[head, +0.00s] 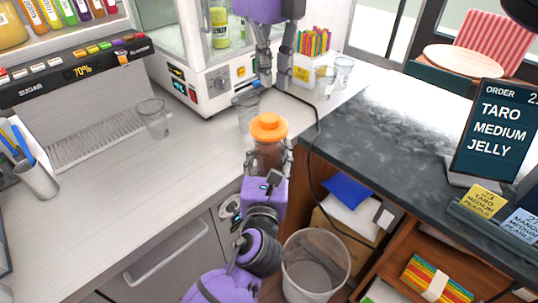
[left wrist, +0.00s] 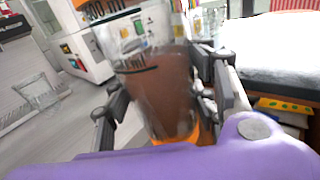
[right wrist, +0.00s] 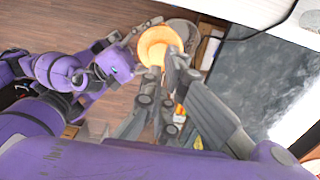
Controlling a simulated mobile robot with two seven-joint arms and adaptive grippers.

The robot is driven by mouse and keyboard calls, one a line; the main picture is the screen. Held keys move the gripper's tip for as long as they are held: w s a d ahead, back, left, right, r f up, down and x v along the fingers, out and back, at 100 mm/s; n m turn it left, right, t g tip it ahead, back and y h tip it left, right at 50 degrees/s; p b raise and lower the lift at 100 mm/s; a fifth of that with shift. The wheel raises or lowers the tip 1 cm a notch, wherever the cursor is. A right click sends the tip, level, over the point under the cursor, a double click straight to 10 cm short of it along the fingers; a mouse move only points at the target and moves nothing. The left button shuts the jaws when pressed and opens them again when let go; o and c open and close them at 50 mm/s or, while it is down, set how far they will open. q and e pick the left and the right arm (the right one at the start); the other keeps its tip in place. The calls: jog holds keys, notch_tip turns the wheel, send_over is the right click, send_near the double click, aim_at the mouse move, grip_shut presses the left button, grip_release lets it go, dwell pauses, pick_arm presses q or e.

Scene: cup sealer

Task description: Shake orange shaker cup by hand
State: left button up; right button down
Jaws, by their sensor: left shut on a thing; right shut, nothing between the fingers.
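The orange shaker cup has an orange lid (head: 268,126) and a see-through body (head: 267,158) with brown contents. My left gripper (head: 268,162) is shut around its body and holds it up near the counter's edge. In the left wrist view, the cup body (left wrist: 160,85) stands between the fingers, with brown contents inside. My right gripper (head: 275,84) is shut and empty, pointing down above and behind the cup. In the right wrist view, the orange lid (right wrist: 160,42) shows beyond the right fingers, which partly cover the cup.
Clear cups stand on the counter at the left (head: 153,117) and behind the shaker (head: 247,106). A white machine (head: 205,95) stands at the back. A bin (head: 316,262) is on the floor below. A dark counter (head: 400,120) lies at the right with an order screen (head: 498,130).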

aim_at(269, 117)
jog(key=shift+f, duration=2.7)
jog(key=shift+f, duration=1.05)
